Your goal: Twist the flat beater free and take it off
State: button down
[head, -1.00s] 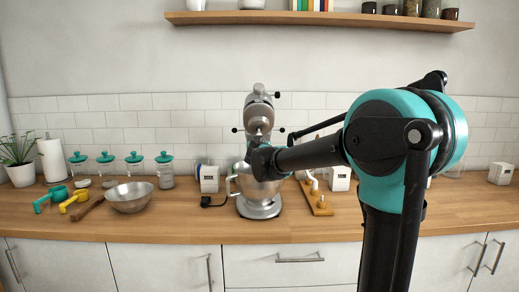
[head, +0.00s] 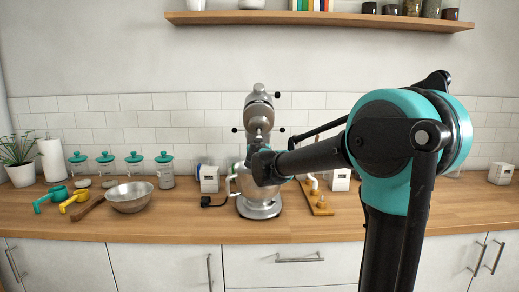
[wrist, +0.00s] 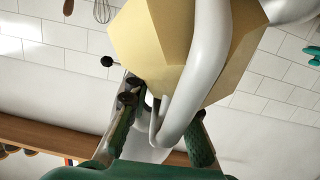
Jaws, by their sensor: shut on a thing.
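The flat beater (wrist: 192,90) fills the middle of the wrist view, very close. A white curved bar shows, with a cream faceted piece beside it that I cannot clearly tell apart from the beater. My gripper (wrist: 162,108) is shut on the beater, one dark finger on each side of it. In the head view the stand mixer (head: 259,112) has its head tilted up, above its steel bowl (head: 259,190). My wrist is in front of the mixer and hides the beater and fingertips there. Whether the beater is still joined to the mixer is hidden.
A steel mixing bowl (head: 130,197), a wooden board with pegs (head: 318,200) and several teal-lidded jars (head: 164,172) stand on the counter. A shelf (head: 320,20) runs above. Free counter lies at the right. A black side knob (wrist: 107,61) shows in the wrist view.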

jog(key=shift+s+f, duration=0.45)
jog(key=shift+s, duration=0.05)
dwell(0.6)
jog(key=shift+s+d+r, duration=0.1)
jog(key=shift+s+d, duration=0.05)
jog(key=shift+s, duration=1)
jog(key=shift+s+d+r, duration=0.1)
jog(key=shift+s+d, duration=0.05)
jog(key=shift+s, duration=1)
